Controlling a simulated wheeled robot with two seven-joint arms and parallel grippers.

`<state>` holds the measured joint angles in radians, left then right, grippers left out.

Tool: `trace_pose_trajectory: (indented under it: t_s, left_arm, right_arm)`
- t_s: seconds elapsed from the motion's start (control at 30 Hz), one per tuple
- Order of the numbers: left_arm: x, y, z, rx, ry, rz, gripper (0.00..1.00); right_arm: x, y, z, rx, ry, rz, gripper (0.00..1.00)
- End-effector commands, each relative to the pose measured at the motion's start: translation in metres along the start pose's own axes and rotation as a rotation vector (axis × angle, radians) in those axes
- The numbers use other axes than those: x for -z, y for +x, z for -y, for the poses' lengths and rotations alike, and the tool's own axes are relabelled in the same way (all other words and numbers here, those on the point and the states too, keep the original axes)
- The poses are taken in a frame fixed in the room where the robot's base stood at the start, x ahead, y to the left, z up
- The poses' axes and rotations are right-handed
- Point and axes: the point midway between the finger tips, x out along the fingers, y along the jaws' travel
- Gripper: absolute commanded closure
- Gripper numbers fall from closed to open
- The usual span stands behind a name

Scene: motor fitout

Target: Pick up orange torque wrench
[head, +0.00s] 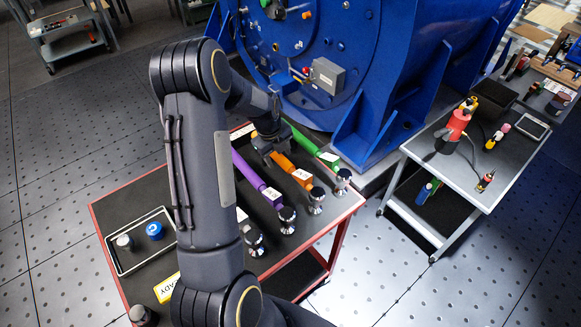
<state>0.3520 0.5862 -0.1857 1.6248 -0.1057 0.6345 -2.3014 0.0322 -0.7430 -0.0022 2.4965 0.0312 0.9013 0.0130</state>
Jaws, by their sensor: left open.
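The orange torque wrench (291,169) lies on the dark-topped cart (330,205) with the red frame, its silver head toward the front right edge. My left gripper (270,153) is over the far, handle end of the orange wrench, with its jaws open. My arm and gripper hide that end, so I cannot tell whether the jaws touch it. A purple wrench (255,181) lies to the left and a green wrench (318,150) to the right, both close beside it. My right gripper is not in view.
A tray (122,262) with a blue-topped piece (155,230) and a grey piece is at the cart's left. Another silver wrench head (254,243) shows beside my arm. The large blue motor (370,90) stands behind the cart. A grey cart (470,185) with tools is at right.

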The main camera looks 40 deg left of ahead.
Motion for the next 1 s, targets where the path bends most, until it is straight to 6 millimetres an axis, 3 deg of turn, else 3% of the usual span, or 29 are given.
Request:
trace_pose_trajectory:
  t_s: [0.2, 0.43, 0.83, 1.0]
  left_arm:
    - [0.000, 0.022, 0.001, 0.000, -0.001, 0.000, 0.47]
    - [0.000, 0.024, 0.001, 0.002, -0.001, 0.001, 0.47]
    - [0.000, 0.024, 0.001, 0.002, -0.001, 0.000, 1.00]
    - [0.000, 0.023, 0.002, 0.004, -0.001, 0.001, 1.00]
  right_arm:
    - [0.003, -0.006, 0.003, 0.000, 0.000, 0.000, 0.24]
    - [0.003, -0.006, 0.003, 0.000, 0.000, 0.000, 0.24]
    - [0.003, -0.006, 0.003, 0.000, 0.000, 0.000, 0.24]
    - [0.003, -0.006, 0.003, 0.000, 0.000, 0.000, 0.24]
